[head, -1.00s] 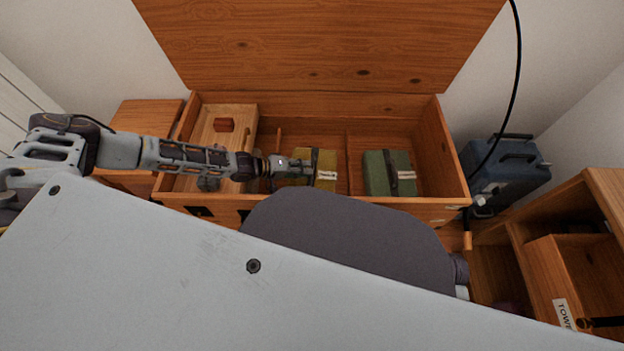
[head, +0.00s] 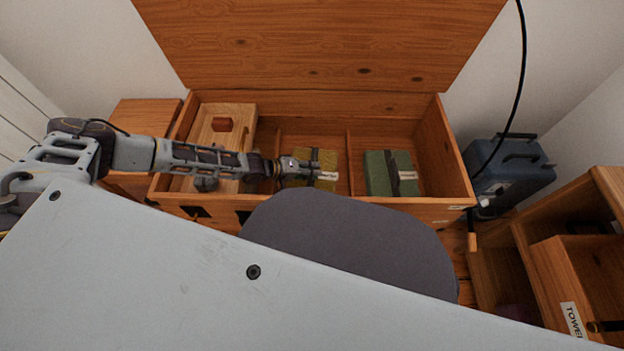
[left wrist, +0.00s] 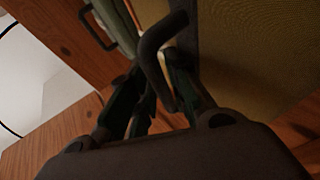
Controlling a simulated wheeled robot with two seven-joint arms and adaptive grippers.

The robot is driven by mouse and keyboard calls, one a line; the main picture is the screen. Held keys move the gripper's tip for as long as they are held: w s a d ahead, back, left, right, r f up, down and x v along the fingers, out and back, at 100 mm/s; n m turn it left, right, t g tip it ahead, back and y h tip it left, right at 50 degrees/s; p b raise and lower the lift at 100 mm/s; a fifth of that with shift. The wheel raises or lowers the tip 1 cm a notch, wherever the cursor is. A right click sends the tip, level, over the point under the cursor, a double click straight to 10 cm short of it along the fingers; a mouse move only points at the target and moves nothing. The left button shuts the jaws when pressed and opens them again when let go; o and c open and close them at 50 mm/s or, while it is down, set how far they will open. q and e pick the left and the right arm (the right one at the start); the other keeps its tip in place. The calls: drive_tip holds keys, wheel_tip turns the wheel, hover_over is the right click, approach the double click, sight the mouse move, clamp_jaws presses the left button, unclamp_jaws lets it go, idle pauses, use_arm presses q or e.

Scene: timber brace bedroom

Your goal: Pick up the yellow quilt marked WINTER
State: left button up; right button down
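The yellow quilt (head: 325,158) lies in the middle compartment of the open wooden chest (head: 275,98). It has a dark strap and a pale label, whose word I cannot read. My left gripper (head: 304,172) is at the quilt's front left, close over it. In the left wrist view the quilt's yellow cloth (left wrist: 262,45) fills the right, beside its dark strap. My left fingers (left wrist: 158,88) look apart, with a bent dark bar, seemingly a strap handle (left wrist: 152,52), between them. Contact is unclear. My right gripper is not in view.
A green strapped quilt (head: 380,172) lies in the right compartment, behind a divider. A blue case (head: 508,178) and a shelf unit (head: 548,208) stand at right.

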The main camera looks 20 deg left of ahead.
use_arm(q)
clamp_jaws()
drive_tip(key=shift+w+r, duration=0.1)
drive_tip(key=shift+r, duration=0.05)
drive_tip(key=shift+r, duration=0.15)
idle(0.4)
